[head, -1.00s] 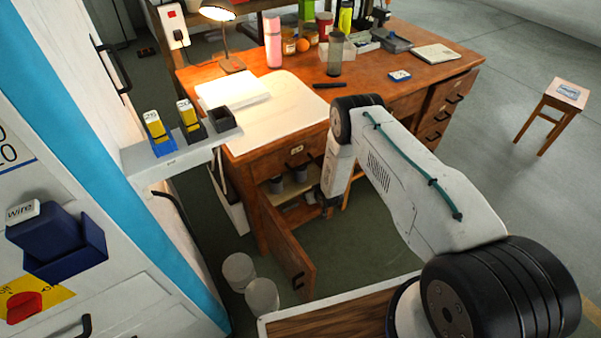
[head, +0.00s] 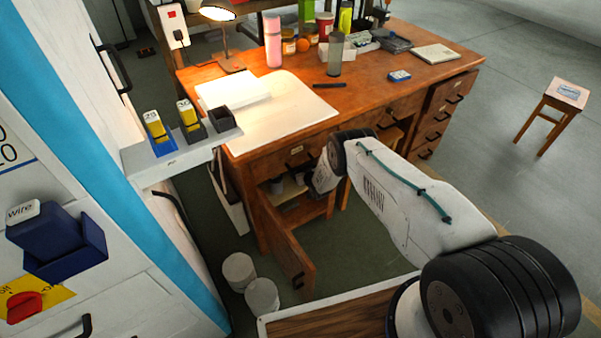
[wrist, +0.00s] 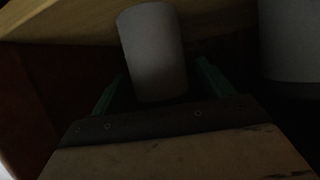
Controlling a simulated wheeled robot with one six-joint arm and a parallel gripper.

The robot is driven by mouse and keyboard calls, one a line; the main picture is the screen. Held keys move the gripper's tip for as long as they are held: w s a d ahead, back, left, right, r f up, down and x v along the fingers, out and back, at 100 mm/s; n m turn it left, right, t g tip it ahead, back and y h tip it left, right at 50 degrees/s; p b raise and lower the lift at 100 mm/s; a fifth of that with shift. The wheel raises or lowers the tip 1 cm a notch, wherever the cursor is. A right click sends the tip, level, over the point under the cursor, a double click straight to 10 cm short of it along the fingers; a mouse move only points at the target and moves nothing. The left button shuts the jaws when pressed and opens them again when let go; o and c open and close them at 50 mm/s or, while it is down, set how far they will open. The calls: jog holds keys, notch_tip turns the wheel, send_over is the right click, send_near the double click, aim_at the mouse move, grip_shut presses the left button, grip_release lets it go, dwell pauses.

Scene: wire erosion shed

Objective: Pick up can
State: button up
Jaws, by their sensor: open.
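A plain grey can (wrist: 153,52) stands between the two green fingers of my gripper (wrist: 160,88) in the wrist view. The fingers are apart, one on each side of its lower part, and do not appear to close on it. A second grey can (wrist: 288,40) is at the right edge of that dark view. In the head view my gripper end (head: 322,178) is at the open cupboard under the desk, its fingertips hidden.
The open cupboard door (head: 290,245) hangs out in front of the desk (head: 200,75). Two pale cylinders (head: 238,270) stand on the floor left of the door. A narrow shelf (head: 180,158) with small boxes juts out at left.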

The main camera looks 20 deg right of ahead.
jog(key=shift+w+f, duration=0.1)
jog(key=shift+w, duration=0.15)
jog(key=c, duration=1.2)
